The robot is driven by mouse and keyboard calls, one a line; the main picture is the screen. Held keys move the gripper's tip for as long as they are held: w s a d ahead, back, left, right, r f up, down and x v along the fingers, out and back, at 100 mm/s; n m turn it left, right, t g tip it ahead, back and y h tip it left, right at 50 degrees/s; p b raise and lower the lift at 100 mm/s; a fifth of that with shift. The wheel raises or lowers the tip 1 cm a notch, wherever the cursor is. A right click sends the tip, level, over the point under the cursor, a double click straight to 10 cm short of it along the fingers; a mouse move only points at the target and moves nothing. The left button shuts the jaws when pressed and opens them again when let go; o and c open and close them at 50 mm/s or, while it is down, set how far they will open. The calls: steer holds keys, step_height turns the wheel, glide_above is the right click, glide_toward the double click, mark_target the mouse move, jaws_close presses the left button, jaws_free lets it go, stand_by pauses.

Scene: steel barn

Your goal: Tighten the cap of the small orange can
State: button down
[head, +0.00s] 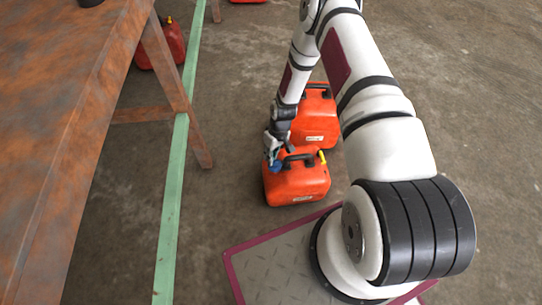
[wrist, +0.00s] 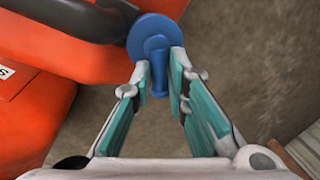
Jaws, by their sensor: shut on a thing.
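The small orange can (head: 298,186) stands upright on the floor, in front of another orange can. Its blue cap (head: 275,166) is at the top left of the can. In the wrist view the cap (wrist: 154,31) is a round disc with a narrow blue tab that points down between my fingers. My gripper (head: 272,152) reaches down to the cap from above. In the wrist view my gripper (wrist: 160,72) has its teal-padded fingers on either side of the tab, shut on it. The threads under the cap are hidden.
A larger orange can (head: 316,125) stands right behind the small one. A rusty table (head: 60,110) is on the left, with a green floor stripe (head: 176,180) beside its leg. A red can (head: 165,47) stands beyond the table. Open concrete floor lies to the right.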

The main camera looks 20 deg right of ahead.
steer(key=shift+s+d+m+t, duration=0.1)
steer(key=shift+d+m+t, duration=0.1)
steer(key=shift+m, duration=0.8)
steer(key=shift+d+m+t, duration=0.15)
steer(key=shift+m+t, duration=0.05)
steer(key=shift+m, duration=0.8)
steer(key=shift+s+d+m+t, duration=0.1)
steer(key=shift+d+m+t, duration=0.1)
steer(key=shift+m, duration=0.8)
steer(key=c, duration=1.6)
jaws_free()
step_height(320, 180, up, 12)
steer(key=d, duration=0.2)
steer(key=shift+s, duration=0.25)
steer(key=shift+d, duration=0.1)
